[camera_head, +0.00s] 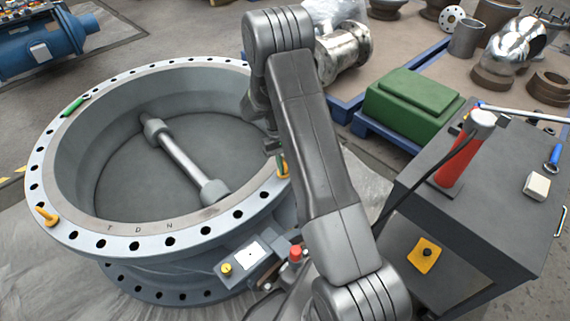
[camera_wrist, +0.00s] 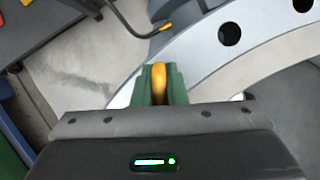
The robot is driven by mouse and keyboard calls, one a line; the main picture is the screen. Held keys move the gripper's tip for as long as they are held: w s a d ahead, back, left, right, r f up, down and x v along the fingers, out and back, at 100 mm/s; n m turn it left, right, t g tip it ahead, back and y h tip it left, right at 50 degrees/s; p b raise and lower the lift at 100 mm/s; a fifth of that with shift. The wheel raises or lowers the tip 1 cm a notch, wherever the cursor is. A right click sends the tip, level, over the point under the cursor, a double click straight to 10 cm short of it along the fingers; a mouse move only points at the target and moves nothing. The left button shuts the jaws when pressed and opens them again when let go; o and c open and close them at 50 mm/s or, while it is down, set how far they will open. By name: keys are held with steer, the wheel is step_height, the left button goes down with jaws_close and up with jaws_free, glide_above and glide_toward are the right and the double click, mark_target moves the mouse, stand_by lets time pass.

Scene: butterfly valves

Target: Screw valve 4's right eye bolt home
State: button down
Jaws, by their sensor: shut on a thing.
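The large grey butterfly valve (camera_head: 190,245) lies flat with its flange ring facing up. A shaft (camera_head: 180,158) crosses its disc. The right eye bolt (camera_head: 284,172), yellow, stands at the right side of the flange, mostly hidden by my arm in the head view. In the wrist view my gripper (camera_wrist: 158,85) has green jaws shut on the eye bolt's ring (camera_wrist: 158,74), at the flange's outer edge. How deep its thread sits is hidden. Another yellow eye bolt (camera_head: 46,215) stands at the flange's left. No valve number is legible.
A dark cabinet (camera_head: 490,205) with a red cylinder tool (camera_head: 463,150) and a yellow plate (camera_head: 425,254) stands at the right. A green box (camera_head: 412,108) lies behind it. A green-handled tool (camera_head: 73,107) lies on the flange's far left rim.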

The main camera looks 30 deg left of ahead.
steer(key=m+y, duration=0.1)
steer(key=m, duration=0.1)
steer(key=m+g, duration=0.1)
steer(key=m, duration=0.2)
steer(key=shift+s+a+m+y+p, duration=0.1)
steer(key=shift+a+m+y+p, duration=0.05)
steer(key=shift+m+y+p, duration=0.2)
steer(key=shift+a+m+g+y, duration=0.15)
steer(key=shift+m+y, duration=0.3)
steer(key=shift+m, duration=0.65)
steer(key=shift+a+m+g+y, duration=0.15)
steer(key=shift+m+y, duration=0.25)
steer(key=shift+m, duration=0.65)
steer(key=shift+d, duration=0.1)
steer(key=c, duration=1.5)
jaws_free()
steer(key=shift+o, duration=0.2)
steer(key=shift+r, duration=0.1)
steer(key=p+v, duration=0.2)
steer(key=v, duration=1.1)
steer(key=shift+r, duration=0.25)
steer(key=shift+f, duration=0.1)
